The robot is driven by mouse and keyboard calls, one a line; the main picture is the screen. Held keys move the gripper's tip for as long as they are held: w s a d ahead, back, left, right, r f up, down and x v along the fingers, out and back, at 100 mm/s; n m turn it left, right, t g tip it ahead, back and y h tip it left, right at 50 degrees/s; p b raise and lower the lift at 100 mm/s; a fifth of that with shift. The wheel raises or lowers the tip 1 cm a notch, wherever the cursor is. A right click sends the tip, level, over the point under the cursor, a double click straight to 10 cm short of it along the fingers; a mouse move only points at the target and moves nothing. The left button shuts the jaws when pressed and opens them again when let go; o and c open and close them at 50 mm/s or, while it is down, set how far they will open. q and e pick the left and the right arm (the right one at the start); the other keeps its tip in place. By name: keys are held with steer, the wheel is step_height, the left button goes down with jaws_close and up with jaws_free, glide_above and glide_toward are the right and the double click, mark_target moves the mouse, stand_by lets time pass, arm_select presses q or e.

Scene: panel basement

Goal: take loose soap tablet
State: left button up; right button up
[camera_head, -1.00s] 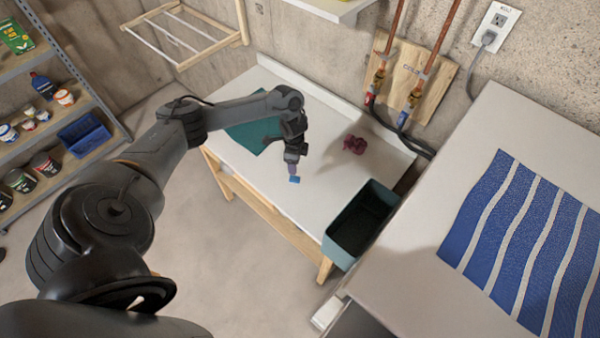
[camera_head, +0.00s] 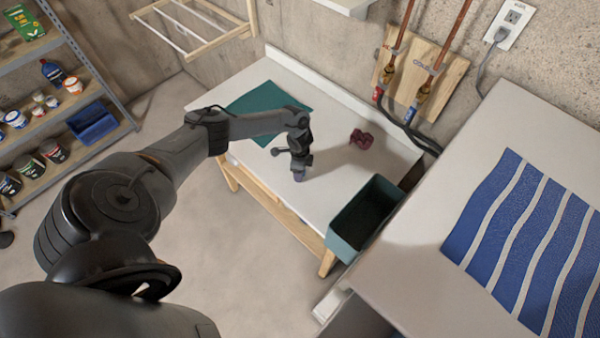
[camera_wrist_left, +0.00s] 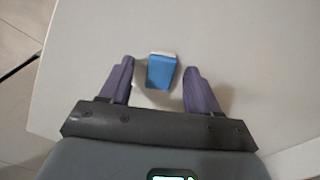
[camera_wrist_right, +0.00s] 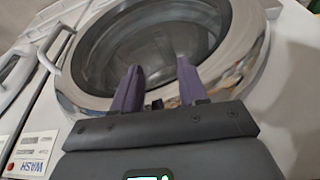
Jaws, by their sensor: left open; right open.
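The soap tablet (camera_wrist_left: 162,70), blue with a pale edge, lies on the white table (camera_wrist_left: 235,50) in the left wrist view. My left gripper (camera_wrist_left: 158,78) is open, with a purple finger on each side of the tablet and a gap on both sides. In the head view my left gripper (camera_head: 299,175) points down over the table and hides the tablet. My right gripper (camera_wrist_right: 155,75) is open and empty in front of a washing machine's round door (camera_wrist_right: 160,45).
A teal cloth (camera_head: 262,103) and a crumpled maroon cloth (camera_head: 361,139) lie on the table. A teal bin (camera_head: 345,240) is at its right end. A blue striped cloth (camera_head: 530,235) lies on the surface at right. Shelves (camera_head: 70,70) stand at left.

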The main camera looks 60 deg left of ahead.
arm_select(q)
steer(key=c, duration=1.1)
steer(key=shift+r, duration=0.2)
